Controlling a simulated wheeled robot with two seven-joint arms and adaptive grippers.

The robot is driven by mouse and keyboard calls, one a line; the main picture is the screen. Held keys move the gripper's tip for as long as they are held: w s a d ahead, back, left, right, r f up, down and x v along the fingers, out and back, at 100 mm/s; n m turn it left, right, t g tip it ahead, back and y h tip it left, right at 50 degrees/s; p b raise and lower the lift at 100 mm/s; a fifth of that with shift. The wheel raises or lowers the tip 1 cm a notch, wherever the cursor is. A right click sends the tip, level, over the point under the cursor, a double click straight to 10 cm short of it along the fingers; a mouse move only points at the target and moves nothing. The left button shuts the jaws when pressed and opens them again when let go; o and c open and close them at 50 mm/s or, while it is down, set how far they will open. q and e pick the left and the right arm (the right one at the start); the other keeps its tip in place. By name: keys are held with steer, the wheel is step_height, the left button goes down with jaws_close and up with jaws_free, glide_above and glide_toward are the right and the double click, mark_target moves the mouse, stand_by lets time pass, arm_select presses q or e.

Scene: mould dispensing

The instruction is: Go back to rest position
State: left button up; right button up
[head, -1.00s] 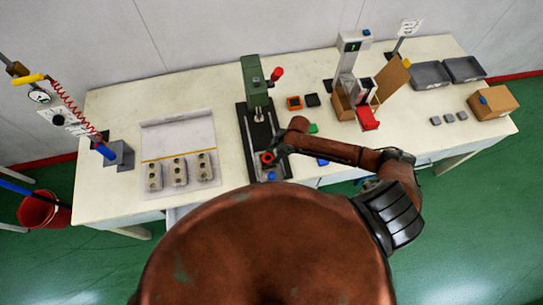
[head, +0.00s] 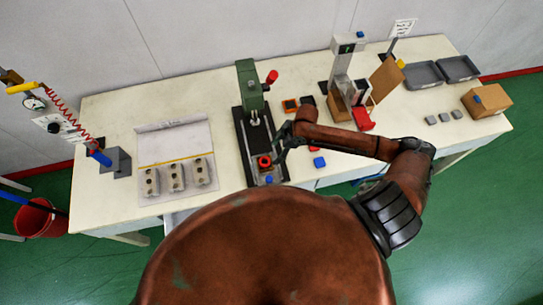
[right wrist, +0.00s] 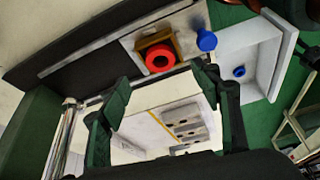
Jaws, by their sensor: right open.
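My right arm reaches in from the right in the head view. My right gripper (head: 281,141) is over the right side of the green press (head: 250,90), just right of the red ring (head: 264,161) on its base. In the right wrist view the two dark green fingers (right wrist: 165,76) are apart with nothing between them. That view also shows the red ring (right wrist: 160,58) in a brownish holder, with a blue knob (right wrist: 206,40) beside it. The ring is apart from the fingers as far as I can tell. My left gripper is not in view.
A white sheet with grey moulds (head: 175,176) lies left of the press. A dispensing stand (head: 342,75), grey trays (head: 425,75) and a cardboard box (head: 487,100) are on the right.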

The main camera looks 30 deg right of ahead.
steer(key=shift+v, duration=1.55)
